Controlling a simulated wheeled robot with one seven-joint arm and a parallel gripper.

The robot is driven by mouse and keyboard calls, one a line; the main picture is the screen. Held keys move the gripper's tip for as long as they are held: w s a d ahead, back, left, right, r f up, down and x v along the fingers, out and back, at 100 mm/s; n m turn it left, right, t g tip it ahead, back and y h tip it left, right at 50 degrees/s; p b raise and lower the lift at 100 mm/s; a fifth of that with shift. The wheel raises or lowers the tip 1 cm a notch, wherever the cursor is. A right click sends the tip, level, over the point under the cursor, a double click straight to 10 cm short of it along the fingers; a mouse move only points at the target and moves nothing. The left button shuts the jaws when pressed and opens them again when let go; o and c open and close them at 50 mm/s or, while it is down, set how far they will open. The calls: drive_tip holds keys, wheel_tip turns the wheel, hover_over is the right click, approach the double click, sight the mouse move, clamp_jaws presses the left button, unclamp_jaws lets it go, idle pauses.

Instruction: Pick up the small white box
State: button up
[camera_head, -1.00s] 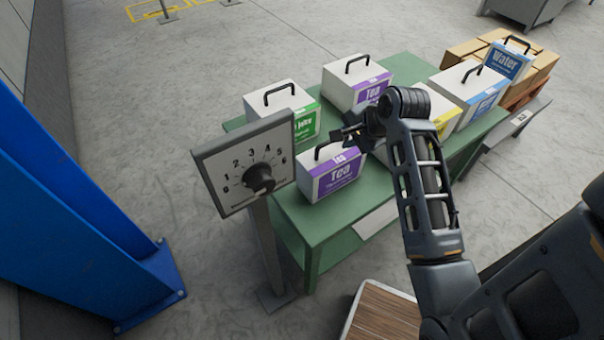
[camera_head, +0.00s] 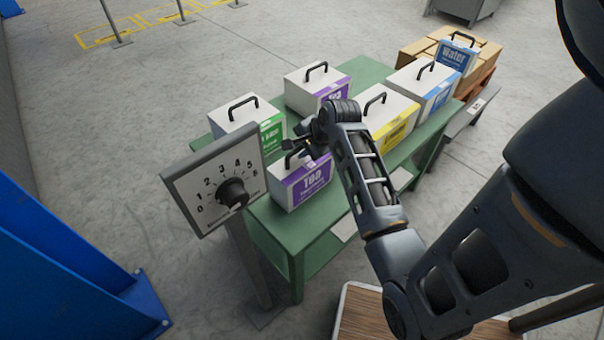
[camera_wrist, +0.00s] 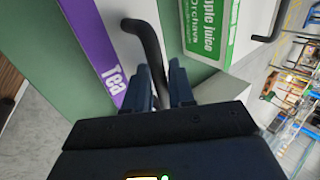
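The small white box (camera_head: 287,191) has a purple Tea label and a black handle on top. It stands on the near part of the green table. In the wrist view its purple label (camera_wrist: 98,48) is at the left, and its handle (camera_wrist: 148,38) runs down between the two fingers of my gripper (camera_wrist: 160,88). In the head view my gripper (camera_head: 292,146) is at the top of this box, by the handle. The gap between the fingers is narrow. I cannot tell whether they grip the handle or only stand around it.
The green table (camera_head: 308,248) also bears a green-labelled juice box (camera_head: 240,113), another Tea box (camera_head: 306,88), a yellow-labelled box (camera_head: 388,112) and a blue-labelled box (camera_head: 420,82). A dial panel (camera_head: 215,188) on a post stands close at the left.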

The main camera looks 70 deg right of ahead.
drive_tip(key=shift+c, duration=0.4)
clamp_jaws()
idle(0.9)
